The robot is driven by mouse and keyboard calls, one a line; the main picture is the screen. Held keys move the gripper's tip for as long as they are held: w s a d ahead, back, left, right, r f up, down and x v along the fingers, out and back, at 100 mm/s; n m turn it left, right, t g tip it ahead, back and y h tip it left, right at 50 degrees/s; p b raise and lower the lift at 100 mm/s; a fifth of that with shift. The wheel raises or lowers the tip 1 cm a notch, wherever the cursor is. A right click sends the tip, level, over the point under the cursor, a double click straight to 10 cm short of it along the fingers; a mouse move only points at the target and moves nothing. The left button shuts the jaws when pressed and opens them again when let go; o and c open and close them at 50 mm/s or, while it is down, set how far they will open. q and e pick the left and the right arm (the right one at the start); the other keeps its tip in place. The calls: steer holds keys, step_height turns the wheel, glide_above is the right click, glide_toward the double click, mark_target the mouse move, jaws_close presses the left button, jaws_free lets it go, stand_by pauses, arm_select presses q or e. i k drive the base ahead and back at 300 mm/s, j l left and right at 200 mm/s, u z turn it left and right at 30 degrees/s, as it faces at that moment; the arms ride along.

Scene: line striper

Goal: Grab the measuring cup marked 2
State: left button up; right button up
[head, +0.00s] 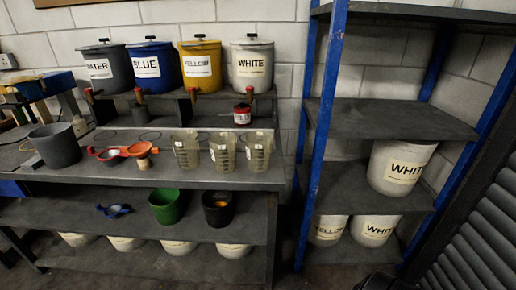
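Three clear measuring cups stand upright in a row at the right end of the grey workbench (110,175) in the head view. They are the left cup (187,155), the middle cup (223,156) and the right cup (258,156). Each has a small pale label near its top and dark graduation marks. The labels are too small to read, so I cannot tell which cup is marked 2. Neither of my grippers is in view.
Labelled buckets, including a blue bucket (153,66) and a yellow bucket (201,65), stand on a riser behind the cups. A small red can (242,115), grey bucket (57,147) and orange funnel (127,152) are nearby. A blue-post shelf (318,150) stands right.

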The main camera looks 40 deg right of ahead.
mark_target(224, 153)
steer(key=l+z, duration=0.2)
steer(key=z, duration=1.15)
